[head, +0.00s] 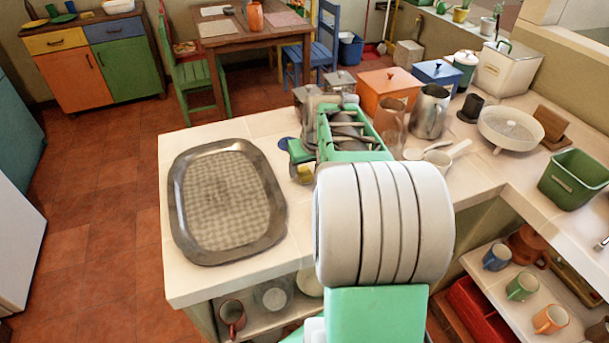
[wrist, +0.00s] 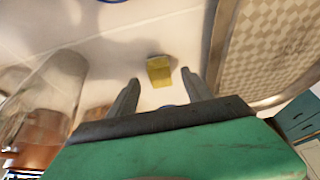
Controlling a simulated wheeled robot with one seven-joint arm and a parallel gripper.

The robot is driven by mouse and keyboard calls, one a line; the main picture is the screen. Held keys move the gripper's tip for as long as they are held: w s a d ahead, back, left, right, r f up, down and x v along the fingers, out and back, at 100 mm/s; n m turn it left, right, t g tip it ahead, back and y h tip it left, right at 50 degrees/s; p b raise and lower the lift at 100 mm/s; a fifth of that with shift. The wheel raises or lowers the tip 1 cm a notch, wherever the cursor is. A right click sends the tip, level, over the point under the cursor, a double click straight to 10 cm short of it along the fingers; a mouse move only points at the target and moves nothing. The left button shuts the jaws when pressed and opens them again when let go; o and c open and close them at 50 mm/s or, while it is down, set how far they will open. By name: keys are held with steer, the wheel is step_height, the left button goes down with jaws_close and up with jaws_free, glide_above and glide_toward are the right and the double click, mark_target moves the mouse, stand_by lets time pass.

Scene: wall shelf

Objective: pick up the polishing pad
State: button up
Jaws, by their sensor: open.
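The polishing pad looks to be the small yellow block (wrist: 159,71) on the white counter, seen in the wrist view just ahead of the fingertips and centred between them. In the head view a bit of yellow (head: 305,174) shows beside the green end of my arm, mostly hidden by it. My gripper (wrist: 161,83) is open, pointing down at the counter with nothing between its fingers. I cannot tell how far above the pad the fingertips are.
A metal tray (head: 180,215) with a checked base lies left of the pad on the white counter (head: 225,128). A glass jug (head: 390,125), a metal pitcher (head: 431,112) and canisters crowd the right. A blue disc (head: 287,143) lies behind. Bare counter surrounds the pad.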

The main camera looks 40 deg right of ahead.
steer(key=x, duration=0.2)
steer(key=shift+w+f, duration=0.15)
steer(key=shift+f, duration=0.1)
steer(key=shift+c, duration=0.4)
jaws_close()
